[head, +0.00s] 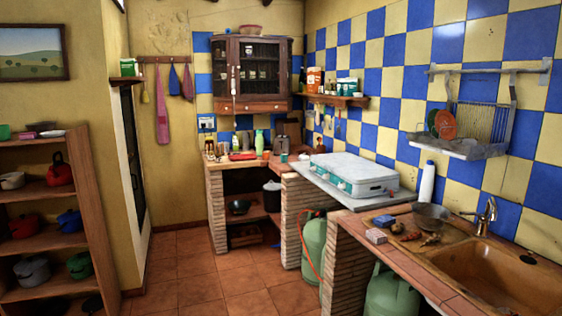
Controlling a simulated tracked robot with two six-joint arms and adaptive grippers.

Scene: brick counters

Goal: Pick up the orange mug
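I cannot make out an orange mug in the head view. Small items crowd the corner counter (219,165), among them a green bottle (259,143), and they are too small to tell apart fully. An orange plate (445,124) stands in the wall dish rack (487,122). Neither of my grippers is in view.
A brown sink (500,275) with a tap (486,214) is at the right. A white stove (352,174) sits on the counter behind it. Gas bottles (314,245) stand below. Wooden shelves (92,205) with pots are at the left. The tiled floor (195,275) between is clear.

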